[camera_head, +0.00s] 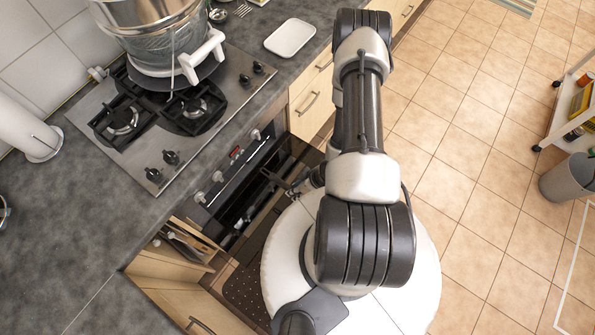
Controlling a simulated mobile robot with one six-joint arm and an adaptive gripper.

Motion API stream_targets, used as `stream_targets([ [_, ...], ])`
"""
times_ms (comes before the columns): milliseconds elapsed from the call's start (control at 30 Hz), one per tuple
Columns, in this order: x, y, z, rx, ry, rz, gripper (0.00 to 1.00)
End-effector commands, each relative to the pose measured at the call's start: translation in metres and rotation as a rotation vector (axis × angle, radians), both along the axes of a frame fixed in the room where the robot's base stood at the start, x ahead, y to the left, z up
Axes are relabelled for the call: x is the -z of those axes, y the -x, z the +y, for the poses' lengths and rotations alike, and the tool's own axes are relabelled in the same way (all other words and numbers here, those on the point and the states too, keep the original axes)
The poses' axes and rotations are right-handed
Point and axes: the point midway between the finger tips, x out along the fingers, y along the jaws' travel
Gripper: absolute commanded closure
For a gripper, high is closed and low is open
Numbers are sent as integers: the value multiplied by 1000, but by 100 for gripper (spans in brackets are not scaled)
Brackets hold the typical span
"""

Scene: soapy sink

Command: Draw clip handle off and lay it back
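I cannot identify the clip handle with certainty. A white handle-like piece (203,57) sticks out from the side of the large pot (158,38) on the hob. A dark, thin form at the end of my arm, which I take to be my gripper (278,181), is low in front of the open oven (245,190). It points left toward the oven. It is small and dark against the dark oven, so I cannot tell its finger opening or whether it holds anything. My arm hides part of this area.
The hob (205,76) has dark burners and knobs. A white tray (290,37) lies on the grey counter (60,220). An open drawer (184,244) holds utensils. A grey bin (567,180) and a white cart (562,125) stand right. The tiled floor (480,190) between is clear.

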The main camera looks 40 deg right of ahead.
Motion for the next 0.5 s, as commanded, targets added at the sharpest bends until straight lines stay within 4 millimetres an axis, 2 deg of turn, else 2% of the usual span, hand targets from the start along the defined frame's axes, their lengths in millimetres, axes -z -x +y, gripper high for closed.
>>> stream_targets([
  [33, -11, 0, 0, 0, 1, -1, 100],
  [500, -67, -1, 0, 0, 1, -1, 100],
])
